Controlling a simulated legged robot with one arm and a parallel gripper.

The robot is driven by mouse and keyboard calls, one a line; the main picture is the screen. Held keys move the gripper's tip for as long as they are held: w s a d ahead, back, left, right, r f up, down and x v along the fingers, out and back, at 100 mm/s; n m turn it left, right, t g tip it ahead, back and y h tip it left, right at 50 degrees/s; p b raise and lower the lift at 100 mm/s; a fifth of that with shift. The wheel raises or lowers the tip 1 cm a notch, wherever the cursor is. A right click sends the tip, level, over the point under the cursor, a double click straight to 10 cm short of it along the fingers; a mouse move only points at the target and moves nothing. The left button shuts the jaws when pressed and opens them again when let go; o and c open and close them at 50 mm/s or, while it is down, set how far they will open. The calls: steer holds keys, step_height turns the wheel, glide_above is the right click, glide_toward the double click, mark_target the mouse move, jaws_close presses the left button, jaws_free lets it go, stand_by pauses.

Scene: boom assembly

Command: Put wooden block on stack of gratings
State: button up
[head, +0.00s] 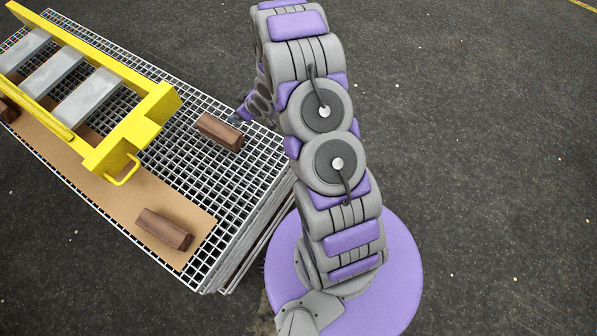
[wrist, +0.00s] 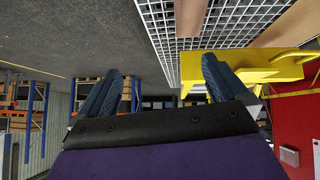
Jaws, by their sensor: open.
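The stack of gratings (head: 255,165) stands at the left in the head view, and its mesh (wrist: 225,30) runs along the top of the wrist view. A brown wooden block (head: 220,132) lies on the top grating near its right edge. A second wooden block (head: 164,228) lies on a tan board at the near end. A third (head: 6,110) is partly cut off at the left edge. My gripper (head: 238,117) is beside the first block, partly hidden by my arm. In the wrist view my gripper (wrist: 162,70) is open and empty, with a brown block (wrist: 190,16) at the top.
A yellow frame (head: 130,130) with grey crosspieces lies over the gratings, and it shows in the wrist view (wrist: 265,68). The tan board (head: 100,175) lies beneath it. Dark floor (head: 480,150) to the right is clear. Shelving (wrist: 30,105) stands far off.

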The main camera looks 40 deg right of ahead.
steer(key=s+r+m+g+h, duration=0.1)
steer(key=s+r+g+h, duration=0.15)
steer(key=s+r, duration=0.7)
steer(key=s+r+m+g+h, duration=0.1)
steer(key=s+r+m+g, duration=0.15)
steer(key=s+r, duration=0.7)
steer(key=s+a+r+g, duration=0.1)
steer(key=s+r, duration=0.3)
steer(key=s, duration=0.4)
steer(key=s+a+r+m+g+y, duration=0.1)
steer(key=s+a+r+g, duration=0.1)
steer(key=s+r, duration=0.3)
steer(key=s+a+r+g, duration=0.2)
steer(key=s+a+r, duration=0.2)
steer(key=s, duration=0.7)
steer(key=shift+s+r, duration=0.35)
steer(key=shift+r, duration=0.4)
